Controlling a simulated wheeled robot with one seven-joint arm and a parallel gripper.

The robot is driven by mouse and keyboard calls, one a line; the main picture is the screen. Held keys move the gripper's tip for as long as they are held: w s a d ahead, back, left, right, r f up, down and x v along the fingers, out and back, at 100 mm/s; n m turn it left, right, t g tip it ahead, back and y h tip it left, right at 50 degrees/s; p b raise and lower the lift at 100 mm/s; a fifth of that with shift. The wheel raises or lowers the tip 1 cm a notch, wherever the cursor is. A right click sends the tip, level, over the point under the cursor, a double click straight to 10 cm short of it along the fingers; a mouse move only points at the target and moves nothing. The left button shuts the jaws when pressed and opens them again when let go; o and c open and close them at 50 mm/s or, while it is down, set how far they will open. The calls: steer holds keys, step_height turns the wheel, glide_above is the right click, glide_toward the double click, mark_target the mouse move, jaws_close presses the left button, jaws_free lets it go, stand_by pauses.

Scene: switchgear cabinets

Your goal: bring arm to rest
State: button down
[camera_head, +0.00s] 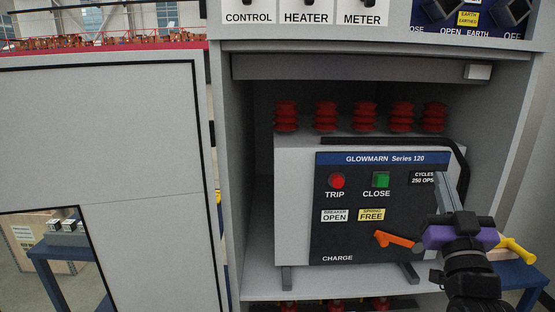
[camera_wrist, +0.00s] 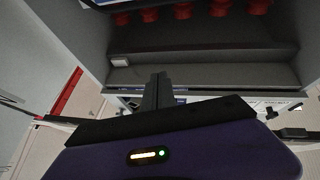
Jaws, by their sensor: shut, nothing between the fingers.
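My gripper (camera_head: 451,190) shows at the right of the head view, in front of the right side of the breaker panel (camera_head: 335,245). Its fingers are together, point up and hold nothing. In the wrist view the shut fingers (camera_wrist: 158,92) point toward the cabinet compartment. The dark panel carries a red TRIP button (camera_head: 337,181), a green CLOSE button (camera_head: 381,180) and an orange charge handle (camera_head: 394,240). The labels read breaker OPEN and spring FREE. My gripper covers part of the panel's right edge, and I cannot tell whether it touches it.
The cabinet's door (camera_head: 110,130) stands open at the left. Several red insulators (camera_head: 363,115) top the breaker inside the compartment. A blue table (camera_head: 520,274) with a yellow-handled item (camera_head: 517,250) is at the lower right, close to my arm. CONTROL, HEATER and METER switches are above.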

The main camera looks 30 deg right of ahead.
steer(key=s+a+f+n+t+y, duration=0.1)
steer(key=s+a+f+n+y, duration=0.15)
steer(key=a+f+y, duration=0.5)
steer(key=s+a+f+n+t+y, duration=0.1)
steer(key=s+a+f+n+y, duration=0.15)
steer(key=a+f, duration=0.9)
steer(key=s+a+f+n+g+y, duration=0.1)
steer(key=s+a+f+g+y, duration=0.1)
steer(key=s+a, duration=0.6)
steer(key=s+a+f+n+g+y, duration=0.2)
steer(key=s+a+f+y, duration=0.2)
steer(key=s+a+f, duration=0.3)
steer(key=shift+s+a+f+g, duration=0.3)
steer(key=shift+s+a, duration=0.4)
steer(key=shift+s, duration=0.45)
steer(key=shift+d, duration=0.1)
